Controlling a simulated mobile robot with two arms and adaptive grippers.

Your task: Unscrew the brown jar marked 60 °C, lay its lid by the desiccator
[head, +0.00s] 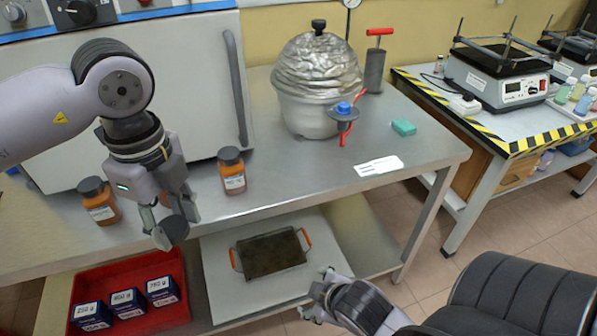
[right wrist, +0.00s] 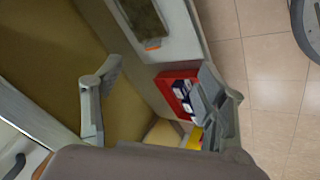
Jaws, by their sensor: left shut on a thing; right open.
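Two brown jars with dark lids stand upright on the metal bench: one (head: 99,202) at the left, the other (head: 232,172) near the oven's right side. Their labels are too small to read, so I cannot tell which is marked 60 °C. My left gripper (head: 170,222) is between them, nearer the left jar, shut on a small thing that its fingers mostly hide. The desiccator (head: 308,115), a pale bowl under a foil-wrapped dome, stands farther back to the right. My right gripper (head: 322,295) is open and empty, low in front of the bench; its fingers show apart in the right wrist view (right wrist: 155,100).
A red crate (head: 180,300) of boxes is below.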

